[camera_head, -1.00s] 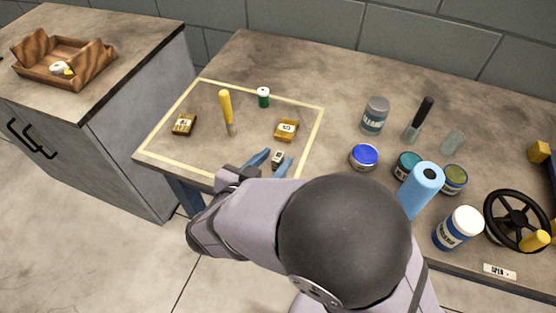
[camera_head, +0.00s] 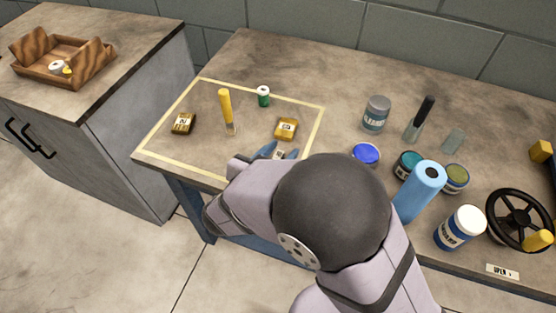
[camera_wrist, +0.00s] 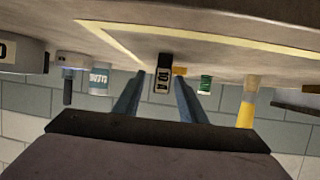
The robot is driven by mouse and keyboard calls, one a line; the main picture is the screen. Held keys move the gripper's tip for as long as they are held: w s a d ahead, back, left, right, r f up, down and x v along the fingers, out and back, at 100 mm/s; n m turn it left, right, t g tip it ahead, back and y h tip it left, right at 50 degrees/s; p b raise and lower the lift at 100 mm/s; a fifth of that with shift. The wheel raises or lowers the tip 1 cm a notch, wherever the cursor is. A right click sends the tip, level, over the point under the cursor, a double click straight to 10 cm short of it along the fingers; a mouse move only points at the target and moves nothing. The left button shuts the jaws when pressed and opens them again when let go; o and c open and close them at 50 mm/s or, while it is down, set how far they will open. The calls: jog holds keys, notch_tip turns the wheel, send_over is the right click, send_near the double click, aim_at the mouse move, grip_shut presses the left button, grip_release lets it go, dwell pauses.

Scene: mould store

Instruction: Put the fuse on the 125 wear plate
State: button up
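The fuse (camera_head: 278,153) is a small dark piece with a pale label, on the table near the front line of the taped area. The wrist view shows the fuse (camera_wrist: 162,80) upright in the picture, between the two blue fingers of my gripper (camera_wrist: 160,84). Gaps show on both sides of it, so my gripper is open around it. In the head view my wrist partly hides the fuse and fingers. Two brassy plates lie in the taped area, one at right (camera_head: 286,128) and one at left (camera_head: 183,123). I cannot read which label is 125.
A yellow-handled tool (camera_head: 226,108) stands between the plates, and a green-and-white small container (camera_head: 263,95) is behind. Jars, a blue roll (camera_head: 420,190) and a black handwheel (camera_head: 518,218) crowd the right side. A wooden tray (camera_head: 35,68) sits on the left cabinet.

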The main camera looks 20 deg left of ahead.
jog(key=shift+x, duration=1.2)
jog(key=shift+c, duration=0.4)
grip_shut()
jog(key=shift+r, duration=0.1)
